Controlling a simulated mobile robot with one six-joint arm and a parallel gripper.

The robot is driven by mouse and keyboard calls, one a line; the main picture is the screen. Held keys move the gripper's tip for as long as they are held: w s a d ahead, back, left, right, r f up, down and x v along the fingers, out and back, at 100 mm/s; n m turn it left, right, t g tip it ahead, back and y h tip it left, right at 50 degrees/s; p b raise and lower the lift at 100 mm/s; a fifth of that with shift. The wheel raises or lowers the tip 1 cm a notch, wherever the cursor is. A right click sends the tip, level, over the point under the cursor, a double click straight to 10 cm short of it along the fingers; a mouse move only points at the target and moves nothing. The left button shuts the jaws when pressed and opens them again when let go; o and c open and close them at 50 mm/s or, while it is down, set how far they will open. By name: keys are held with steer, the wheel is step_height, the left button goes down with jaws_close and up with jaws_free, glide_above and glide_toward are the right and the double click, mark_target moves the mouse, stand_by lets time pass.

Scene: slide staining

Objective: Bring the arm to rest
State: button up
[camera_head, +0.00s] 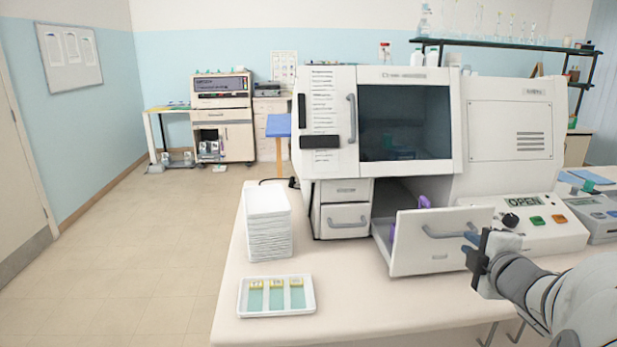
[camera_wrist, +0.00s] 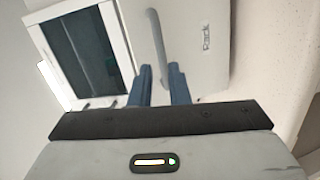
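My gripper (camera_head: 473,239) is at the right end of the handle of the pulled-out drawer (camera_head: 440,258) on the white machine. In the wrist view my gripper (camera_wrist: 162,84) has its two blue-grey fingers apart with a narrow gap. The grey drawer handle (camera_wrist: 157,35) runs down toward that gap. Whether a finger touches the handle cannot be told. The drawer front, marked "Rack" in the wrist view, stands out from the machine. A purple thing (camera_head: 424,202) shows partly inside the drawer; the rest of it is hidden.
The white machine (camera_head: 470,125) fills the table's back. A panel (camera_head: 523,228) reading "OPEN" with buttons stands behind my arm. A white tray (camera_head: 243,306) with three slides and a stack of white trays (camera_head: 266,225) are at left. The table (camera_head: 345,290) is clear in front of the drawer.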

steer(key=s+a+f+m+g+p, duration=0.1)
steer(key=s+a+f+m+g, duration=0.1)
steer(key=s+a+m+g, duration=0.2)
steer(key=s+a+f+m+g+y+p, duration=0.1)
steer(key=s+a+f+m+g, duration=0.2)
steer(key=s+a+m, duration=0.3)
steer(key=s+a+f+m+g+p, duration=0.1)
steer(key=s+a+f+m+g, duration=0.2)
steer(key=a, duration=0.7)
steer(key=s+m+g, duration=0.2)
steer(key=m, duration=0.1)
steer(key=shift+s+a+f+g, duration=0.15)
steer(key=shift+s+a+g, duration=0.15)
steer(key=shift+g, duration=0.1)
